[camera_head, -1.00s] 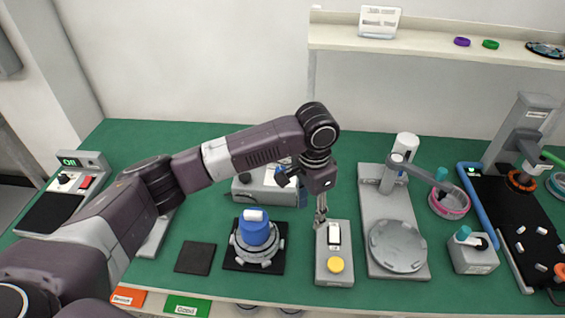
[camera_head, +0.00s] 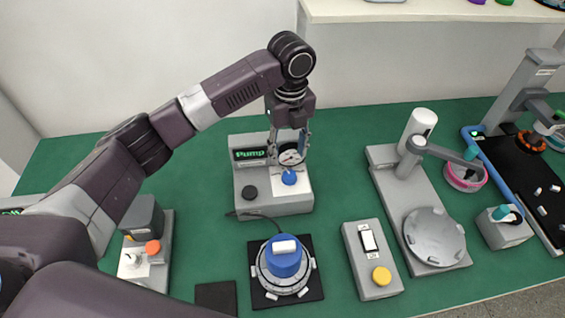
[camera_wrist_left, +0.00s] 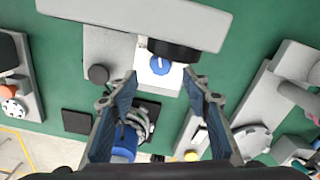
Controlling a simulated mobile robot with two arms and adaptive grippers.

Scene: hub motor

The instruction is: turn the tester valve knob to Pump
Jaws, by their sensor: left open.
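The tester (camera_head: 270,205) is a grey box at the back middle of the green bench. Its dark display (camera_head: 250,154) reads "Pump" in green. It has a round gauge (camera_head: 290,155), a black button (camera_head: 249,192) and a blue valve knob (camera_head: 289,177) on a white panel. My left gripper (camera_head: 287,158) is open and empty, pointing down over the tester, its fingers to either side of the gauge in the head view. In the left wrist view, the blue knob (camera_wrist_left: 160,65) with a white mark shows between and beyond the open fingertips (camera_wrist_left: 160,82). My right gripper is not in view.
A blue-topped hub motor (camera_head: 283,262) on a black mat stands in front of the tester. A switch box (camera_head: 365,265) with a yellow button is to its right, then a stand with a round plate (camera_head: 434,236). Green bench is clear left of the tester.

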